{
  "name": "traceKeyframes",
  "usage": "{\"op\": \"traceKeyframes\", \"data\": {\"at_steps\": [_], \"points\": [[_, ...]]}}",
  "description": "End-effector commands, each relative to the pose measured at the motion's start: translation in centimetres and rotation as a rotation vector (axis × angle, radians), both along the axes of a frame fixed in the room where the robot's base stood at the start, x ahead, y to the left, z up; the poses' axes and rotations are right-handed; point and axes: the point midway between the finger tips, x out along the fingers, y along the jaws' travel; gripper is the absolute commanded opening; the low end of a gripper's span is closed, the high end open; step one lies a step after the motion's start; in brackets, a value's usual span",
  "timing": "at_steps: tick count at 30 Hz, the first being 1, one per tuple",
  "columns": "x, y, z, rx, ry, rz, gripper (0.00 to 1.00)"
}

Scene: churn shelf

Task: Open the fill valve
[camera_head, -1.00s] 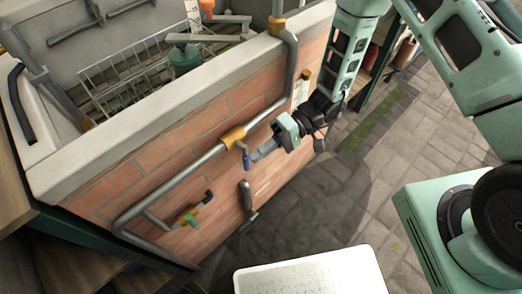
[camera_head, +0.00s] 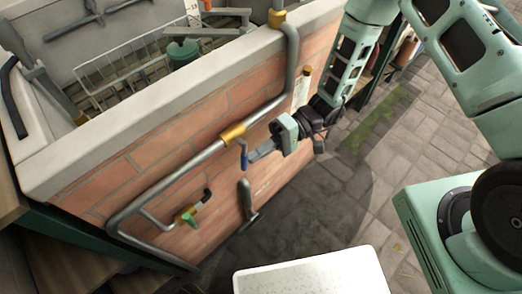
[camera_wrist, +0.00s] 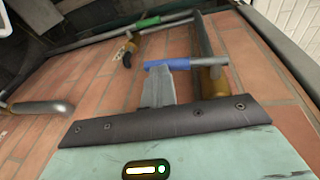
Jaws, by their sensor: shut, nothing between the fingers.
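A blue-handled lever valve (camera_head: 244,158) hangs down from a brass fitting (camera_head: 232,132) on the grey pipe along the brick wall. In the wrist view the blue handle (camera_wrist: 158,65) lies across my fingertips, beside a brass body (camera_wrist: 213,80). I cannot tell which valve is the fill valve. My gripper (camera_head: 252,157) is shut and empty, its tips right at the blue handle. Whether they touch it is unclear.
A brick basin with a pale rim (camera_head: 150,118) holds a wire rack (camera_head: 120,75) and a green-lidded vessel (camera_head: 182,53). A grey handle (camera_head: 247,200) sticks out low on the wall. Paved floor (camera_head: 400,190) is open to the right.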

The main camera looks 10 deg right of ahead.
Motion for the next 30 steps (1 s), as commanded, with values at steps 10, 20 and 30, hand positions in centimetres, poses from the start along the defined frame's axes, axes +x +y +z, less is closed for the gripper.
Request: {"op": "traceKeyframes", "data": {"at_steps": [10,20,30], "points": [[-1.0,1.5,-1.4,0.233,0.156,-0.005,0.00],[-2.3,3.4,-1.1,0.493,0.334,-0.005,0.00],[-3.4,5.1,0.0,0.564,0.380,-0.003,0.00]]}}
